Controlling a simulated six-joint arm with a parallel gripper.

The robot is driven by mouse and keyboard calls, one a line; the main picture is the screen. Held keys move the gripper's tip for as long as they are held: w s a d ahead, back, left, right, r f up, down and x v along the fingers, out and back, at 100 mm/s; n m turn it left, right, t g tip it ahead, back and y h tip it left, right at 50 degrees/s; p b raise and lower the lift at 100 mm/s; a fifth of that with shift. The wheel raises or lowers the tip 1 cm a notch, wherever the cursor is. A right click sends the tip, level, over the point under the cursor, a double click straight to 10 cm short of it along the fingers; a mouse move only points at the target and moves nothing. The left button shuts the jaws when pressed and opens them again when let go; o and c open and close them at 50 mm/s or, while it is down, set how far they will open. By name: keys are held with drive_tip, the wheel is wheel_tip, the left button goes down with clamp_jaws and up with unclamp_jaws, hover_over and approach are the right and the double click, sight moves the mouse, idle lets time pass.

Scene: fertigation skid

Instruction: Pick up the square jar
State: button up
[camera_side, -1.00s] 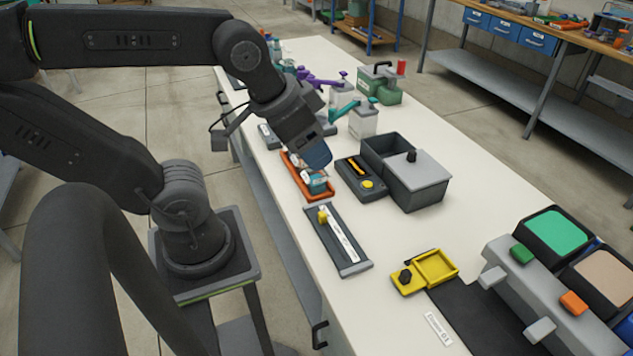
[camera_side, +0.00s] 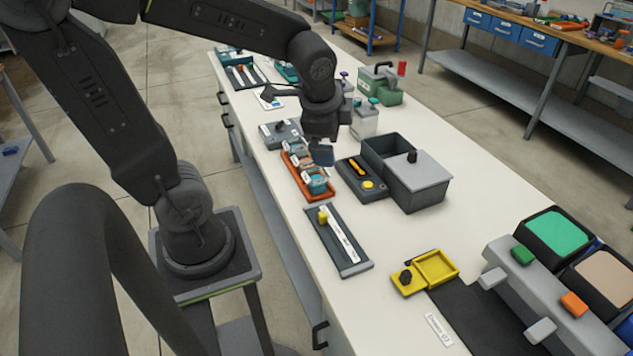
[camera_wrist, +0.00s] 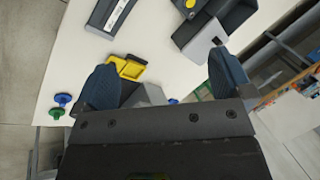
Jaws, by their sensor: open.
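An orange tray (camera_side: 323,197) on the white bench holds several small jars. A teal-and-white jar (camera_side: 317,183) stands in its near end; I cannot tell for sure which one is the square jar. My gripper (camera_side: 322,155) is above the bench, by the far right side of the tray, pointing down. In the wrist view my gripper (camera_wrist: 160,68) shows two blue fingers spread wide with nothing between them. The tray and its jars do not show in the wrist view.
Right of the tray are a dark box (camera_side: 362,185) with a yellow knob and a grey bin (camera_side: 400,190) with a lid. A slider plate (camera_side: 338,240) lies in front. A clear pump bottle (camera_side: 363,122) stands behind. The bench's right middle is clear.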

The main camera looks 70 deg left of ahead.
drive_tip(key=w+a+f+m+g+y, duration=0.1)
drive_tip(key=w+a+f+m+g, duration=0.15)
drive_tip(key=a+f+m, duration=0.25)
drive_tip(key=m, duration=0.6)
approach(315, 175)
drive_tip(key=shift+g+y, duration=0.35)
drive_tip(key=shift+y, duration=0.05)
drive_tip(key=x, duration=0.2)
drive_tip(key=d+x, duration=0.1)
drive_tip(key=x, duration=0.5)
drive_tip(key=shift+d+f, duration=0.2)
drive_tip(key=shift+f, duration=0.35)
drive_tip(key=shift+c, duration=0.3)
drive_tip(key=c, duration=0.8)
drive_tip(key=shift+r, duration=0.15)
